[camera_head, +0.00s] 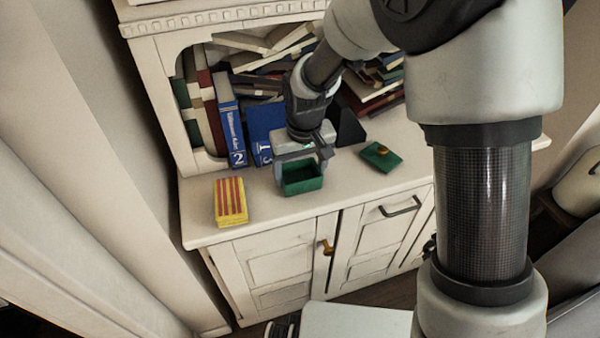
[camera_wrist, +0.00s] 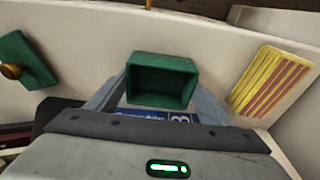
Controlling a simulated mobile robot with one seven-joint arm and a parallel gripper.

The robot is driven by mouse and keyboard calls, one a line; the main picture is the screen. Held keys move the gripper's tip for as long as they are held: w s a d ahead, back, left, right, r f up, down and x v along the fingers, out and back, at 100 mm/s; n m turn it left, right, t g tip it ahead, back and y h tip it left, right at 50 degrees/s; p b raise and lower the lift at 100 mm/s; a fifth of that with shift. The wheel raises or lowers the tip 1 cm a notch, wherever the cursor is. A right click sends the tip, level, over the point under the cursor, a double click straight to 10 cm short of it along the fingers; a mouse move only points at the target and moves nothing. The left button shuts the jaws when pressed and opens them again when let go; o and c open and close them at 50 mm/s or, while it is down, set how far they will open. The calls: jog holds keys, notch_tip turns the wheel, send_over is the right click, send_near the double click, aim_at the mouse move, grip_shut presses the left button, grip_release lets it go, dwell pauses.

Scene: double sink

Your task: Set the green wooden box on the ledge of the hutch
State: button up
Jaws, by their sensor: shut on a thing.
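The green wooden box (camera_head: 302,180) is open-topped and empty inside. My gripper (camera_head: 303,167) is shut on it, with one finger at each side. In the head view the box is over or on the front part of the hutch's ledge (camera_head: 263,213); I cannot tell whether its base touches. In the wrist view the box (camera_wrist: 162,82) sits between the two fingers (camera_wrist: 160,95), its opening facing the camera. A green lid with a round knob (camera_head: 381,156) lies apart on the ledge to the right; it also shows in the wrist view (camera_wrist: 24,62).
A yellow and red striped block (camera_head: 230,201) lies on the ledge to the left. Upright blue books (camera_head: 231,122) and tumbled books fill the hutch opening behind. A dark bookend (camera_head: 350,127) stands behind my gripper. Bare ledge shows between box and lid.

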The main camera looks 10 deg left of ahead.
jog(key=shift+r, duration=0.1)
jog(key=o, duration=1.2)
jog(key=shift+c, duration=0.2)
notch_tip(320, 180, up, 12)
jog(key=s+p, duration=0.2)
jog(key=p, duration=0.1)
jog(key=s+d+r+m+t, duration=0.2)
jog(key=s+d+r, duration=0.3)
jog(key=d+r, duration=0.55)
jog(key=s+d+r+m+t, duration=0.2)
jog(key=s+d+m, duration=0.1)
jog(key=s+d, duration=0.7)
jog(key=shift+s+d+h, duration=0.4)
jog(key=shift+s, duration=0.5)
